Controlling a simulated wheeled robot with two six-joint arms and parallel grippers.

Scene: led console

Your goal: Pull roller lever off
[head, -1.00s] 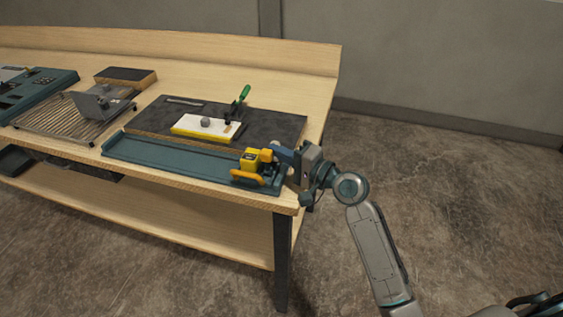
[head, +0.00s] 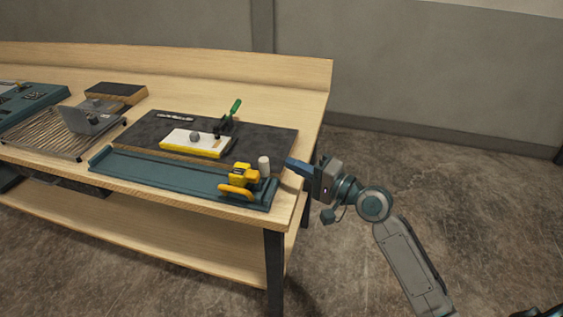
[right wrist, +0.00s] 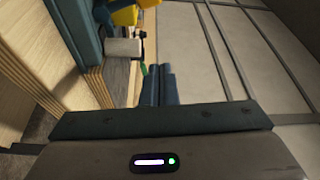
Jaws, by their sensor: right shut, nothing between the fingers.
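The roller lever, a yellow device with an orange handle (head: 236,191) and a light grey cylindrical roller (head: 264,166), sits at the right end of the teal tray (head: 160,174). The roller also shows in the right wrist view (right wrist: 123,48), with part of the yellow body (right wrist: 122,14) above it. My right gripper (head: 290,163) is to the right of the roller, apart from it, at the table's right edge. Its blue fingers (right wrist: 158,72) are together and empty. My left gripper is not in view.
A dark mat (head: 268,138) behind the tray holds a white and yellow plate (head: 196,143) and a green-handled clamp (head: 234,108). A wire rack with a grey bracket (head: 90,118) stands at left. Open floor lies right of the table.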

